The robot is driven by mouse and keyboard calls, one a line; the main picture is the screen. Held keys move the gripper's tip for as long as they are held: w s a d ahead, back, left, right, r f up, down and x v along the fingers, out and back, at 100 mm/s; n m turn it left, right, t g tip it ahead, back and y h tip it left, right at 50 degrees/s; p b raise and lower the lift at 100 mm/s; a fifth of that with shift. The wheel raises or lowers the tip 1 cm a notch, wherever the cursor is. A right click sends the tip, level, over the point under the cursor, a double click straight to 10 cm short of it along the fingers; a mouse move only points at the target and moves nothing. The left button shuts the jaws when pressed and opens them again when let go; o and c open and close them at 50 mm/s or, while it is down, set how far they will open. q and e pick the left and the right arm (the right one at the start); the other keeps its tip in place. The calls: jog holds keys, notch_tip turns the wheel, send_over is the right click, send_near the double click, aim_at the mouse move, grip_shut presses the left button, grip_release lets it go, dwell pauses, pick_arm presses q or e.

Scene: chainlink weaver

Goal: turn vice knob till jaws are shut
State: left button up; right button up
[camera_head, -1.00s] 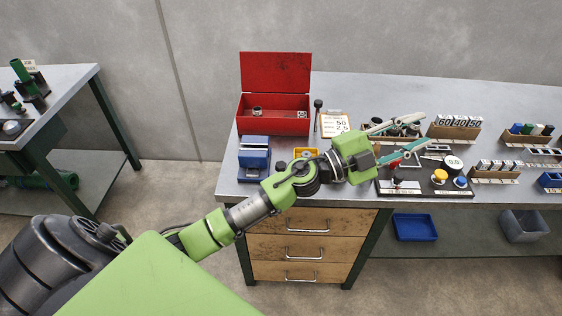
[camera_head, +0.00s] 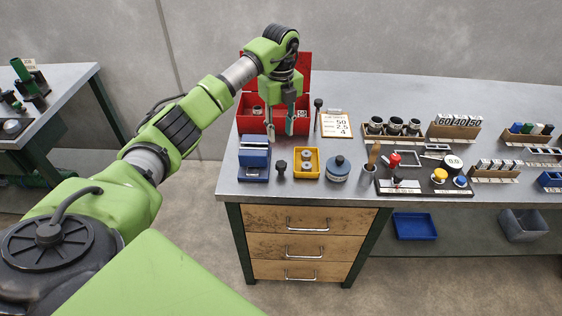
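The vice (camera_head: 254,161) is a small blue block with a pale band across it, at the front left of the bench. Whether its jaws are apart is too small to tell. A dark knob-like piece (camera_head: 281,168) stands just right of it; I cannot tell whether it is joined to the vice. My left gripper (camera_head: 281,132) points down behind and a little right of the vice, in front of the red box. Its two fingers are apart with nothing seen between them. My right gripper is out of view.
An open red toolbox (camera_head: 245,118) stands behind the gripper. A yellow tray (camera_head: 306,174) and a round blue-grey pot (camera_head: 338,169) stand right of the vice. A board with a red and a yellow knob (camera_head: 425,188) is further right.

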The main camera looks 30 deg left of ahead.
aim_at(281, 163)
pick_arm(q)
notch_tip(281, 163, down, 12)
jog(key=p, duration=0.3)
jog(key=shift+d, duration=0.15)
jog(key=shift+f, duration=0.65)
jog(key=c, duration=0.8)
